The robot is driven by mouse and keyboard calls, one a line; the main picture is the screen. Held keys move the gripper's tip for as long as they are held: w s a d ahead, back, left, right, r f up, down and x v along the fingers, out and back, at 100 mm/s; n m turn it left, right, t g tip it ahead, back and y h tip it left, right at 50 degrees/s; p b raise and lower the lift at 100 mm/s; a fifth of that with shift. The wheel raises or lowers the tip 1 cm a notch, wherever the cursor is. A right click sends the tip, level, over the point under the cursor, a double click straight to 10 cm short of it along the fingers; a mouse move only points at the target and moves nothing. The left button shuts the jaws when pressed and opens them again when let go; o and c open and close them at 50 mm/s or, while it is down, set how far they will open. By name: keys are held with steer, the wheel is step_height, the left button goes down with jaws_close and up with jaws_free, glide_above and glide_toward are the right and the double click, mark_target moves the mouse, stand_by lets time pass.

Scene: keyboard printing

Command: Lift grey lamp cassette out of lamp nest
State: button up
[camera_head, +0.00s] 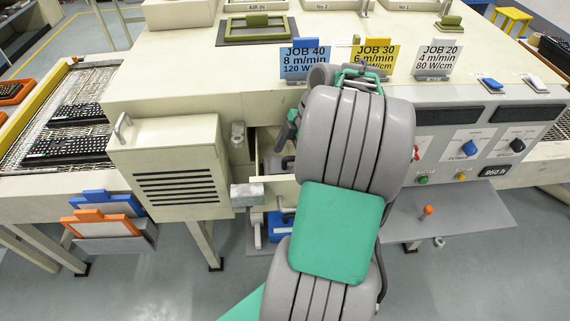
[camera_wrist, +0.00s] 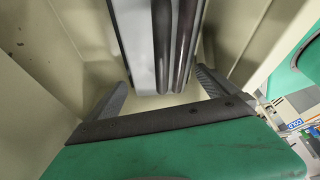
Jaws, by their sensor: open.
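In the wrist view, the grey lamp cassette (camera_wrist: 138,40) is a long pale grey body with dark, shiny tubes along it. It stands inside the lamp nest, a beige-walled bay (camera_wrist: 60,45). My gripper (camera_wrist: 161,82) is open, with one dark finger on each side of the cassette's near end. Gaps seem to show between fingers and cassette; contact cannot be made out. In the head view my arm covers the gripper and the cassette. Only part of an open bay in the machine's front shows left of my arm.
A louvred door (camera_head: 180,170) stands open left of the bay. A blue cassette-like object (camera_head: 280,222) is below the bay. Job cards (camera_head: 305,62) stand on the machine top. The control panel (camera_head: 480,145) is right of my arm. Keyboards (camera_head: 70,148) lie on the left conveyor.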

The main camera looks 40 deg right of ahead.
steer(key=shift+w+a+f, duration=0.1)
steer(key=shift+a+f, duration=0.1)
steer(key=shift+f, duration=0.25)
steer(key=shift+c, duration=0.5)
steer(key=c, duration=1.7)
steer(key=shift+r+p, duration=4.45)
steer(key=shift+r, duration=1.15)
steer(key=shift+c, duration=0.5)
steer(key=shift+r, duration=1.95)
